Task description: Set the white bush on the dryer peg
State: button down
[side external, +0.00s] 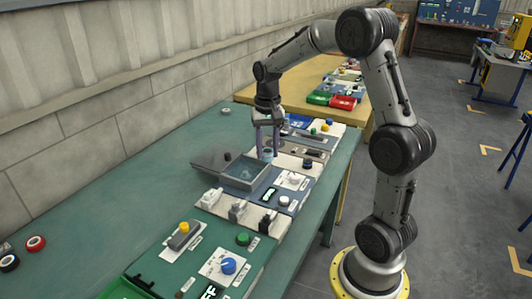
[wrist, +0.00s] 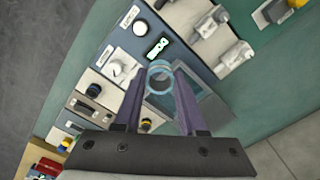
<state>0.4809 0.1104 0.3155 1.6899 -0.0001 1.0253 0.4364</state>
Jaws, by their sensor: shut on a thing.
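My gripper (side external: 267,152) is shut on a small ring-shaped bush (side external: 267,156), held between its two purple fingertips. The bush looks pale blue and see-through rather than plain white; its round rim shows in the wrist view (wrist: 158,67), between the fingertips of my gripper (wrist: 159,78). The bush is above the panel row, beside a grey open-topped box (side external: 243,181) with a raised or slid-back grey lid (side external: 209,158). I take this box to be the dryer, but cannot be sure. I cannot make out a peg clearly inside it.
A white knob (side external: 292,178) and a small dark display (side external: 268,194) sit beside the box. Grey toggle blocks (side external: 237,211) stand in front. A blue knob (side external: 228,266) and a green button (side external: 242,239) are nearer. The green bench (side external: 140,195) is mostly clear at left.

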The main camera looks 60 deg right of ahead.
jog(key=w+d+f, duration=0.3)
jog(key=w+d, duration=0.1)
jog(key=w, duration=0.5)
send_over(245, 172)
notch_tip(245, 172, down, 4)
jog(key=shift+d+f, duration=0.15)
jog(key=shift+f, duration=3.1)
jog(key=shift+c, duration=2)
grip_release()
